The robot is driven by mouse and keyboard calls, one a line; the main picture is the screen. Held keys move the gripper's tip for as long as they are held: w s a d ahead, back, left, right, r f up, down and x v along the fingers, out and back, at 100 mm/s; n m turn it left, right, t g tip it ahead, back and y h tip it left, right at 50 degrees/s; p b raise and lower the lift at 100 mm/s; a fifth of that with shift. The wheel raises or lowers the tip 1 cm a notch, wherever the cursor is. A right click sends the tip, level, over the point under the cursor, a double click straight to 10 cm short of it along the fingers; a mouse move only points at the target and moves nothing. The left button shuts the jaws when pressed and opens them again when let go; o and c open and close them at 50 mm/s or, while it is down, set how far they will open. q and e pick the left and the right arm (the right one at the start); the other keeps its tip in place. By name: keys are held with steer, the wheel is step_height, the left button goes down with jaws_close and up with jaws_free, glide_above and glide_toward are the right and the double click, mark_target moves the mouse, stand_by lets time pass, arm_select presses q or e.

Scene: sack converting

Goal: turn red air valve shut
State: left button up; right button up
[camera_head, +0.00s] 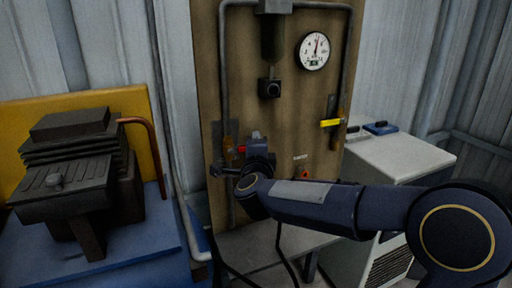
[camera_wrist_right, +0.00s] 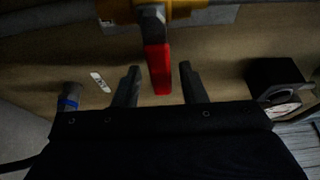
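The red air valve handle (camera_head: 241,149) shows as a small red patch low on the left side of the brown board, partly hidden by my right gripper (camera_head: 250,158). In the right wrist view the red handle (camera_wrist_right: 157,68) hangs from a brass-yellow valve body (camera_wrist_right: 183,8) at the top. My right gripper (camera_wrist_right: 159,82) is open, with one dark finger on each side of the handle's lower end. Gaps show between the handle and both fingers; I cannot tell the depth between them. My left gripper is not in view.
The board (camera_head: 290,95) carries grey pipes, a round gauge (camera_head: 314,50) and a yellow lever (camera_head: 331,123). A dark machine (camera_head: 75,165) stands on a blue surface at left. A pale cabinet (camera_head: 395,155) stands at right behind my arm. A dark block (camera_wrist_right: 275,75) shows right of the fingers.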

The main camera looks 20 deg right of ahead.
steer(key=p+v, duration=0.1)
steer(key=v, duration=0.6)
steer(key=shift+s+a+p, duration=0.15)
steer(key=shift+s+p, duration=0.15)
steer(key=shift+s, duration=0.1)
steer(key=s+f+n+g+y, duration=0.35)
steer(key=s+f+n, duration=0.3)
steer(key=s, duration=0.35)
steer(key=s+f+n+g+y, duration=0.3)
steer(key=s+f+n+g, duration=0.15)
steer(key=s+n, duration=0.35)
steer(key=s+f+n+g+y, duration=0.35)
steer(key=s+f+n, duration=0.3)
steer(key=s, duration=0.45)
step_height(320, 180, up, 33)
steer(key=p, duration=3.3)
steer(key=shift+a, duration=0.45)
